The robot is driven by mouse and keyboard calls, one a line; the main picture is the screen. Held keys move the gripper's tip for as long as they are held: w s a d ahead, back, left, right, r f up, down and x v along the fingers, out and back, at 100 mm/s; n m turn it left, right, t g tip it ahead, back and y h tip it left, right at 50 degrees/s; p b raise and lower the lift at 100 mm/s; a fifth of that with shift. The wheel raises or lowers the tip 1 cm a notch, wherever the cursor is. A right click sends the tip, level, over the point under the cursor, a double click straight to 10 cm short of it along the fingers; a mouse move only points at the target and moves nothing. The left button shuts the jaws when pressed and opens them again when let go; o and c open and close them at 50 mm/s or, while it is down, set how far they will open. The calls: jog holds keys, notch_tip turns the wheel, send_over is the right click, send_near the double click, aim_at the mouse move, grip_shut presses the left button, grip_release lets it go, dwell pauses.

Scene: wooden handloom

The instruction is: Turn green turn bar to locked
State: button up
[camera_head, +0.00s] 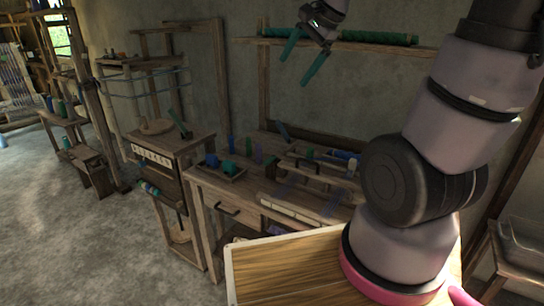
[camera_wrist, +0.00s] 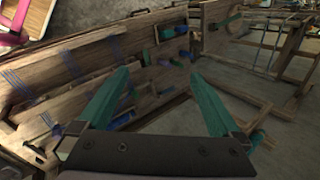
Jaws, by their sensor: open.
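My gripper (camera_head: 294,72) is open and empty, with two long teal fingers, high in front of the back wall. The open fingers also show in the wrist view (camera_wrist: 158,76), apart from the bench objects behind them. A slim dark teal bar (camera_head: 179,121) stands tilted on the small cabinet at left. Another short teal bar (camera_head: 282,130) leans at the back of the workbench. I cannot tell which of them is the green turn bar, or whether it is locked. My gripper touches neither in the head view.
The workbench (camera_head: 225,190) holds spools, a tray and wooden tools. The small cabinet (camera_head: 175,145) stands left of it. A dark green roll (camera_head: 375,37) lies along a wall rail. A wooden panel (camera_head: 290,265) fills the near foreground. Bare floor (camera_head: 70,240) lies at left.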

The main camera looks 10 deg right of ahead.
jog(key=w+f+m+g, duration=0.1)
jog(key=w+f+m, duration=0.7)
jog(key=w+f, duration=0.35)
jog(key=m+g+h, duration=0.1)
jog(key=m, duration=0.6)
send_near(270, 159)
jog(key=x, duration=0.8)
jog(key=shift+w+d, duration=0.1)
jog(key=shift+d, duration=0.05)
jog(key=shift+r, duration=0.1)
jog(key=shift+c, duration=0.3)
jog(key=c, duration=0.9)
